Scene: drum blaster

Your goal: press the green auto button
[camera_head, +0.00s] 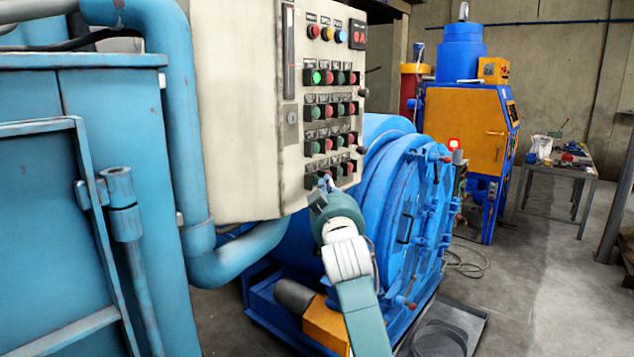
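A cream control panel (240,110) stands upright left of centre, with rows of green, red and black buttons on its right-hand face. A green button in the upper row (317,77) looks lit; other green buttons (313,112) sit in the rows below. The labels are too small to read, so I cannot tell which one is auto. My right gripper (323,185) is at the lower edge of the button face, by the lowest row, and hides part of it. I cannot tell whether it touches a button or how its fingers stand. My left gripper is out of view.
A blue drum machine (395,200) with a round door stands behind my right arm. A teal cabinet and pipe (180,130) close off the left. An orange and blue machine (465,130) and a table (560,172) stand at the back right.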

